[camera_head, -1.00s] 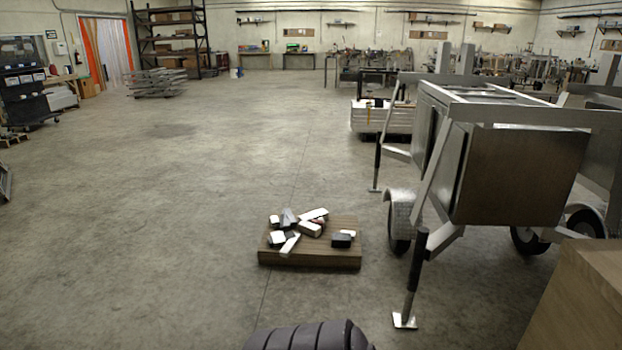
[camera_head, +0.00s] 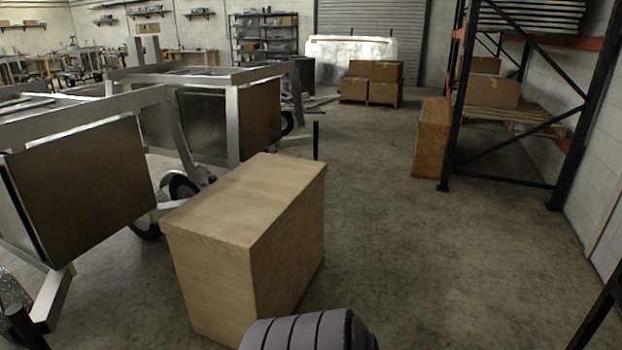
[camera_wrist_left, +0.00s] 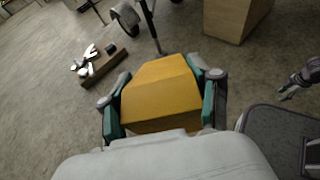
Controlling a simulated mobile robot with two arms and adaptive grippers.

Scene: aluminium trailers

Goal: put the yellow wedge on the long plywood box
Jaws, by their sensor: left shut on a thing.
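The yellow wedge (camera_wrist_left: 160,95) is between the two fingers of my left gripper (camera_wrist_left: 160,92) in the left wrist view. The gripper is shut on it and holds it above the floor. The long plywood box (camera_head: 215,270) stands on the floor in the lower middle of the head view, its flat top bare. A plywood box, apparently the same one, shows at the top right of the left wrist view (camera_wrist_left: 235,18), apart from the wedge. What looks like my right gripper (camera_wrist_left: 298,82) is at the right edge of that view, too small to read. Neither gripper shows in the head view.
Aluminium trailers (camera_head: 85,190) stand close left of the box. A black and orange rack (camera_head: 455,100) with a plywood panel or box (camera_head: 431,138) is at right. Cardboard boxes (camera_head: 372,82) are at the back. The floor right of the box is clear. A low wooden platform (camera_wrist_left: 105,66) holds loose pieces.

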